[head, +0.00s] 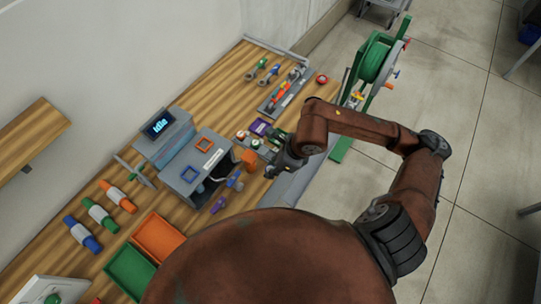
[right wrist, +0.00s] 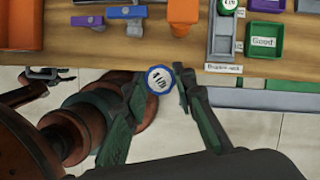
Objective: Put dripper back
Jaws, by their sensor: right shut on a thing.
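My right gripper (head: 275,168) reaches over the front edge of the bench in the head view. In the right wrist view its two green-grey fingers (right wrist: 162,84) are shut on a round dripper (right wrist: 160,79) with a blue rim and a white face with small dark print. The held dripper is over the floor just off the bench edge; in the head view I cannot make it out. Another dripper (right wrist: 228,6), green-rimmed, sits at the end of a grey slotted holder (right wrist: 224,38).
A green bin marked Good (right wrist: 264,42) stands right of the holder. An orange block (right wrist: 183,12) is on the bench near its edge. In the head view a grey test box (head: 200,165), an Idle display (head: 159,124) and orange and green trays (head: 133,272) fill the wooden bench.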

